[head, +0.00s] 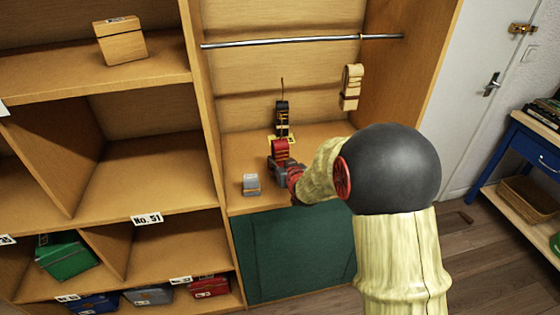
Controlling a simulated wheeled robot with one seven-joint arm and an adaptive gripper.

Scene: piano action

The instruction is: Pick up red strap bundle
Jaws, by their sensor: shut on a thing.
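The red strap bundle (281,149) stands in the cabinet compartment below the metal rail, near the front of its wooden floor. My gripper (280,163) is at its lower part, shut on it. My arm comes in from the right and hides part of the gripper. I cannot tell whether the bundle touches the shelf.
A black strap bundle (282,118) stands just behind the red one. A small grey block (251,185) sits at left. A wooden divider (205,110) bounds the compartment; a green panel (290,255) is below.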

